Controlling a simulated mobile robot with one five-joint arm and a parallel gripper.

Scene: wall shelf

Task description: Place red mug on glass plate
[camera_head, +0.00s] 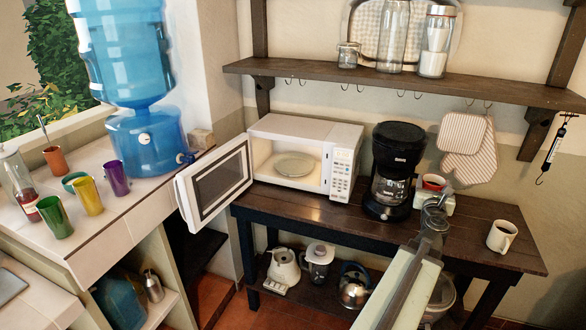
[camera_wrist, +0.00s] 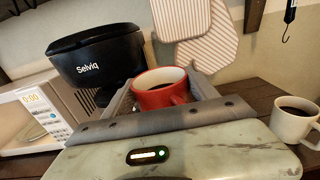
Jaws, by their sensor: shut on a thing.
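The red mug (camera_head: 433,182) is upright over the right part of the dark wooden table, just right of the black coffee maker; a dark drink shows inside it. In the wrist view the red mug (camera_wrist: 158,98) sits between the two grey fingers of my gripper (camera_wrist: 162,92), which is shut on it. In the head view my gripper (camera_head: 434,205) partly hides the mug, and I cannot tell whether its base touches the table. The glass plate (camera_head: 295,164) lies inside the open white microwave (camera_head: 283,130), left of the coffee maker and well away from my gripper.
The microwave door (camera_head: 216,184) stands swung open to the left. The coffee maker (camera_head: 393,170) stands between the mug and the microwave. A white mug (camera_head: 502,237) with a dark drink stands at right. A wall shelf (camera_head: 400,83) with hooks hangs above.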

